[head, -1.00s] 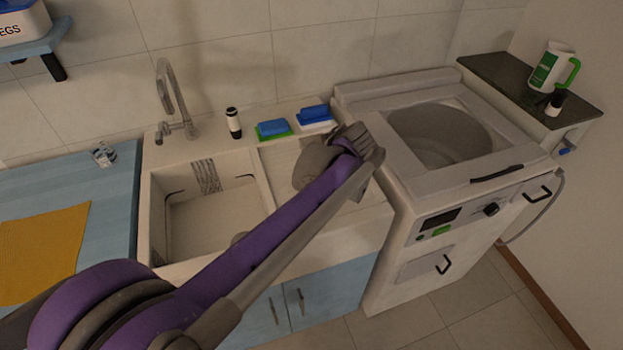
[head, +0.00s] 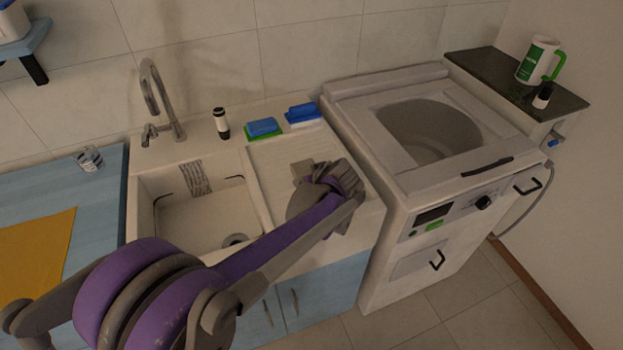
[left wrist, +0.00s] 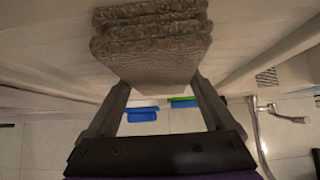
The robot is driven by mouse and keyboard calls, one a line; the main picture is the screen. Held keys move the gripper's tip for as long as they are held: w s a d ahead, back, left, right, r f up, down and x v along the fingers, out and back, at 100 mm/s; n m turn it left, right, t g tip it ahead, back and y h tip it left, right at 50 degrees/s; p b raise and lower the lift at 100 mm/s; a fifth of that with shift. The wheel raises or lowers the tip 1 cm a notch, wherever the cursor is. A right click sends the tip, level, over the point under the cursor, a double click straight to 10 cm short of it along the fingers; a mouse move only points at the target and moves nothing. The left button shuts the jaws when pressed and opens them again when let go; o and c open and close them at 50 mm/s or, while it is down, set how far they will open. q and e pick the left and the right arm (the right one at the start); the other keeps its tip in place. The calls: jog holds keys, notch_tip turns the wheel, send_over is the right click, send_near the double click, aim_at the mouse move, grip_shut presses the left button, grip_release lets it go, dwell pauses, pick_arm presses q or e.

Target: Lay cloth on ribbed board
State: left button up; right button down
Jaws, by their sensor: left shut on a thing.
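A folded grey-brown cloth (left wrist: 152,50) in several layers sits between the fingers of my left gripper (left wrist: 155,88) in the left wrist view. The gripper is shut on it. In the head view my left gripper (head: 306,172) is over the front part of the pale ribbed board (head: 283,154), right of the sink basin. My wrist and arm hide most of the cloth and part of the board there. I cannot tell whether the cloth touches the board. My right gripper is not in view.
The sink basin (head: 205,218) and faucet (head: 158,105) are left. A top-loading washer (head: 405,170) stands right. An orange mat (head: 38,252) lies on the left counter.

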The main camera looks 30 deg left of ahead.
pick_arm(q)
jog(key=o, duration=1.2)
jog(key=shift+c, duration=0.2)
jog(key=p+v, duration=0.1)
jog(key=v, duration=1.1)
jog(key=s+d+f+m+h, duration=0.2)
jog(key=s+f+m, duration=0.3)
jog(key=s, duration=0.5)
jog(key=s+d+f+m+h, duration=0.2)
jog(key=s+f+m+h, duration=0.2)
jog(key=s, duration=0.7)
notch_tip(320, 180, down, 2)
jog(key=shift+s+m+g+h, duration=0.2)
jog(key=shift+m+g+h, duration=0.1)
jog(key=shift+m+h, duration=0.1)
jog(key=shift+d, duration=0.15)
